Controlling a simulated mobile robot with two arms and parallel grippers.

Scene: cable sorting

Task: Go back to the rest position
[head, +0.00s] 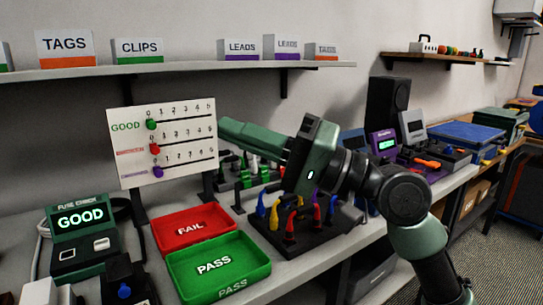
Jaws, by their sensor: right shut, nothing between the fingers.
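My right gripper (228,132) reaches in from the right side, with its green fingers pointing left. It is shut and empty. Its fingertips overlap the right edge of the white tally board (134,178) in the picture; I cannot tell whether they touch it. The board carries a green bead (151,124), a red bead (154,149) and a purple bead (158,171), each near the left end of its rail. My left gripper is not in view.
Below stand a red FAIL tray (167,241), a green PASS tray (180,288), a fuse checker (80,232) reading GOOD, and a dark rack (283,240) of coloured leads. A shelf (180,69) with labelled boxes runs above. A black speaker (386,103) stands behind my arm.

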